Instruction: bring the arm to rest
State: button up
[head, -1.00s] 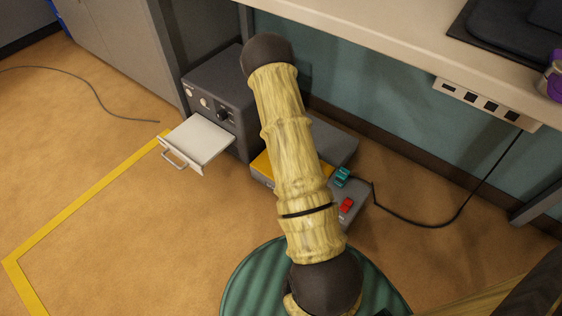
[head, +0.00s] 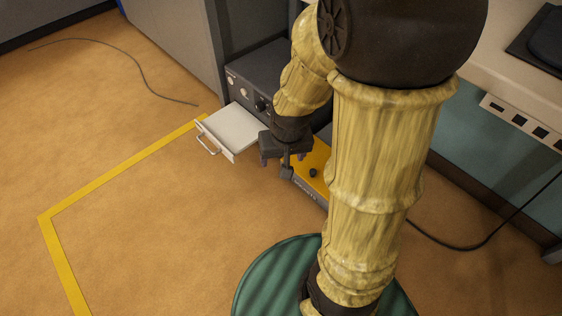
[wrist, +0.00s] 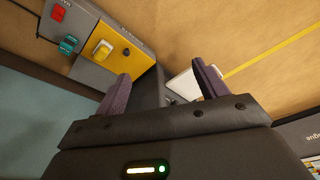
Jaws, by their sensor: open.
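My arm rises from the round green base in the head view, bends at a dark joint at the top, and reaches down at the back. My gripper (head: 286,160) hangs above the floor between the open drawer (head: 232,130) and the yellow-topped box (head: 318,160). In the wrist view the two fingers of my gripper (wrist: 160,88) stand wide apart with nothing between them. My arm hides part of the boxes in the head view.
The drawer sticks out of a dark cabinet (head: 262,75) with knobs. The wrist view shows a teal connector (wrist: 69,45) and a red one (wrist: 58,14). A bench (head: 490,75) stands at the right.

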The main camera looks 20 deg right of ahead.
jog(key=shift+n, duration=0.9)
jog(key=s, duration=0.1)
jog(key=s+a+r, duration=0.1)
jog(key=s+r, duration=0.1)
jog(key=shift+s+a, duration=0.1)
jog(key=shift+a, duration=0.2)
